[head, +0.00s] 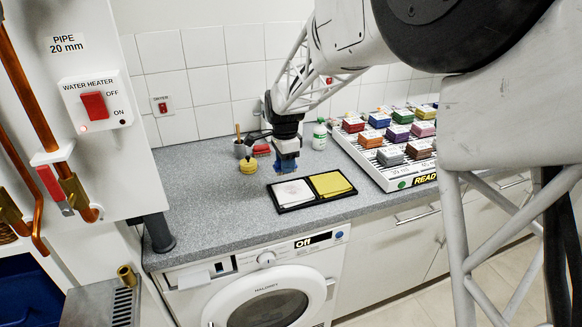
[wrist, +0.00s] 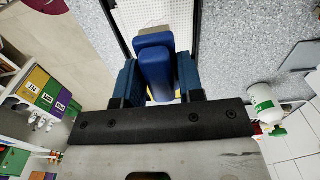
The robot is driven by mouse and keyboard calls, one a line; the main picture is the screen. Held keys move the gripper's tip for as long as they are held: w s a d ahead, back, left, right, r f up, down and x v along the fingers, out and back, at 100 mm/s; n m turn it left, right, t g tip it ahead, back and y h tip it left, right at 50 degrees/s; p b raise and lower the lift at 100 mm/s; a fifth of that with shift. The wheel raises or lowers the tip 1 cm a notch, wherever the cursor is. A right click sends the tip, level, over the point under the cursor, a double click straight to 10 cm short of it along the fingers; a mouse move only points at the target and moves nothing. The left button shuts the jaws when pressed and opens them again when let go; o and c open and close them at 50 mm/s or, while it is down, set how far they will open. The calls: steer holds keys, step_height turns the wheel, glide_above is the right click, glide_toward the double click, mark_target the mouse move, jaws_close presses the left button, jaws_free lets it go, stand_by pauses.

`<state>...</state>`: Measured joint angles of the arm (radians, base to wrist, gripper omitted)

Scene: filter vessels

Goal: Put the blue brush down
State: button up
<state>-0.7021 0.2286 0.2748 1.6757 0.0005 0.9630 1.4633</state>
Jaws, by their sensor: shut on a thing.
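My gripper (head: 286,157) hangs above the grey counter, behind the black tray. It is shut on the blue brush (wrist: 154,58), whose blue body sits between the two dark blue fingers (wrist: 158,80) in the wrist view. In the head view the lower part of the brush (head: 286,167) shows just below the fingers; whether it touches the counter I cannot tell. The black two-part tray (head: 283,208) lies in front, with a white pad (head: 293,192) on the left and a yellow pad (head: 331,184) on the right.
A yellow round-topped object (head: 248,165), a red object (head: 262,149) and a small cup (head: 240,150) stand left of my gripper. A white-green bottle (head: 319,137) and a rack of coloured blocks (head: 367,168) are to the right. The counter's left front is clear.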

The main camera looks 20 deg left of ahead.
steer(key=w+f, duration=0.1)
steer(key=w, duration=0.1)
steer(key=w+d+f, duration=0.1)
steer(key=w, duration=0.1)
steer(key=w+d+f, duration=0.1)
steer(key=w+f, duration=0.1)
steer(key=shift+w+d+f, duration=0.1)
steer(key=shift+w+d, duration=0.05)
steer(key=shift+w, duration=0.1)
steer(key=shift+w+a+f, duration=0.25)
steer(key=shift+w+a, duration=1.3)
steer(key=shift+w, duration=0.6)
steer(key=shift+w+a+f, duration=0.2)
steer(key=shift+w+a, duration=1.35)
steer(key=shift+w, duration=0.55)
steer(key=shift+w+a+f, duration=0.25)
steer(key=shift+w+a, duration=1.3)
steer(key=shift+w, duration=0.6)
steer(key=shift+f, duration=1.75)
steer(key=shift+f, duration=0.1)
steer(key=o, duration=1)
steer(key=shift+c, duration=0.2)
